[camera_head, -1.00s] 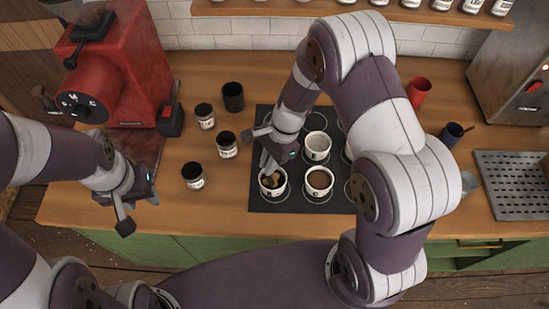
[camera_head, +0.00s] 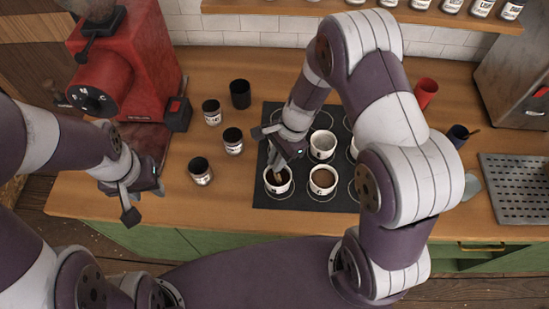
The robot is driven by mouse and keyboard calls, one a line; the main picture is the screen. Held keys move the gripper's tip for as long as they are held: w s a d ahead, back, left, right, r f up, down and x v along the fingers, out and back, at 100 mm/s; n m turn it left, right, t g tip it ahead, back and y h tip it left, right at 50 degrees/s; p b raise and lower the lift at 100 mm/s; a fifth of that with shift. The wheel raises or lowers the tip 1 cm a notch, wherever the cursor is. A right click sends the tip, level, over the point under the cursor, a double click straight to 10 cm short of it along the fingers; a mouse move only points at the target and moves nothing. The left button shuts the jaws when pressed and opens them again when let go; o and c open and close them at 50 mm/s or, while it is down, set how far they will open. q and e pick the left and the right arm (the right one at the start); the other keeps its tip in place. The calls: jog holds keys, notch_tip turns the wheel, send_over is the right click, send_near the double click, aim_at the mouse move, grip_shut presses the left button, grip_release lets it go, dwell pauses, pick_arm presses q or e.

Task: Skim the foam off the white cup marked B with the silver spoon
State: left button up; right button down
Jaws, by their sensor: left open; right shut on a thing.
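A white cup (camera_head: 279,188) with dark liquid stands at the front left of a black mat (camera_head: 295,202); its mark is too small to read. A second white cup (camera_head: 323,189) with brown contents stands right of it, and a third white cup (camera_head: 322,147) behind. I cannot tell which is B. My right gripper (camera_head: 288,154) is just above the front left cup, shut on a thin tool, apparently the spoon, whose lower end (camera_head: 278,176) reaches into that cup. My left gripper (camera_head: 147,203) is open and empty near the counter's front edge, left of the jars.
Dark-topped jars (camera_head: 233,142) and a black cup (camera_head: 240,94) stand left of the mat, beside a red grinder (camera_head: 130,75). My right arm hides part of the mat. A red cup (camera_head: 426,92), a dark blue cup (camera_head: 457,137) and a perforated metal tray (camera_head: 515,188) are at right.

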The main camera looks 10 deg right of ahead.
jog(key=shift+a+r, duration=0.1)
jog(key=shift+r, duration=0.15)
jog(key=shift+r+p, duration=2.2)
jog(key=shift+p, duration=0.05)
notch_tip(320, 180, up, 5)
jog(key=p, duration=0.5)
jog(key=shift+r, duration=0.15)
